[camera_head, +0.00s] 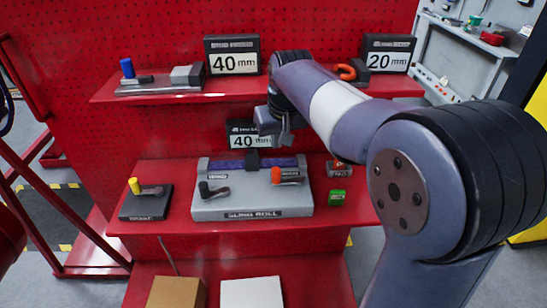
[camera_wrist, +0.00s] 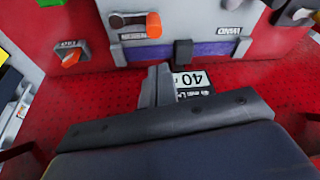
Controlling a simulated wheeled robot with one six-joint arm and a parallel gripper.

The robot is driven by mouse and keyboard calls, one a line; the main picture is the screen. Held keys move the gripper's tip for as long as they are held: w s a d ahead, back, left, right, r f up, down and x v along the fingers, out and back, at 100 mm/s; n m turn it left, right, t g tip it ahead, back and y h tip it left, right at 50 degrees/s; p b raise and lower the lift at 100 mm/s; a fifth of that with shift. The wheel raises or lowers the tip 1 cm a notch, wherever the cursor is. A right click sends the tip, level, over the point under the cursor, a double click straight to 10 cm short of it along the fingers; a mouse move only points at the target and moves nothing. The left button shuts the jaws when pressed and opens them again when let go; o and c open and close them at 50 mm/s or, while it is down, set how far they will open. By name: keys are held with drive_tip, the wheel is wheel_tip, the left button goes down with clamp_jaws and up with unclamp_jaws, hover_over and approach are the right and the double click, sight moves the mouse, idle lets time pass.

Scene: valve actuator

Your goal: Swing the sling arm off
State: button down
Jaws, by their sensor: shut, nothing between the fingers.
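The grey sling roll unit (camera_head: 250,207) sits on the middle red shelf. A purple roll (camera_head: 228,165) lies along its back, with a black block (camera_head: 252,157) across its middle. A black-tipped lever (camera_head: 207,189) is at its left front and an orange-tipped lever (camera_head: 277,177) at its right. Which part is the sling arm is not clearly marked. My gripper (camera_head: 285,136) is shut and empty, above and behind the roll. In the wrist view, my fingers (camera_wrist: 162,72) are beside the black block (camera_wrist: 183,52), apart from the orange-tipped lever (camera_wrist: 153,25).
A yellow-tipped lever on a dark plate (camera_head: 147,206) stands left of the unit. A green block (camera_head: 337,197) and an orange-topped piece (camera_head: 340,168) stand right. A 40 mm sign (camera_head: 246,141) is close behind my gripper. The upper shelf (camera_head: 150,98) overhangs behind.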

sight(274, 171)
drive_tip(key=x, duration=0.9)
drive_tip(key=shift+s+n, duration=0.5)
drive_tip(key=shift+n, duration=0.3)
drive_tip(key=shift+s+n+y+b, duration=0.3)
drive_tip(key=shift+s+n+y, duration=0.35)
drive_tip(key=shift+n, duration=0.45)
drive_tip(key=s+n, duration=0.1)
drive_tip(key=s+n+g+b, duration=0.1)
drive_tip(key=n, duration=0.1)
drive_tip(key=s+n+y, duration=0.1)
drive_tip(key=shift+d+f+n+g+b, duration=0.1)
drive_tip(key=shift+d+n+g+b, duration=0.2)
drive_tip(key=n, duration=0.1)
drive_tip(key=s+d+n, duration=0.1)
drive_tip(key=n, duration=0.1)
drive_tip(key=s+n+g+b, duration=0.1)
drive_tip(key=shift+d+y, duration=0.25)
drive_tip(key=shift+d, duration=0.15)
drive_tip(key=d+n+g, duration=0.1)
drive_tip(key=n, duration=0.1)
drive_tip(key=s+d+n, duration=0.1)
drive_tip(key=n, duration=0.1)
drive_tip(key=shift+s+d+n+g, duration=0.2)
drive_tip(key=shift+n+g, duration=0.2)
drive_tip(key=shift+s+d, duration=0.15)
drive_tip(key=shift+d, duration=0.2)
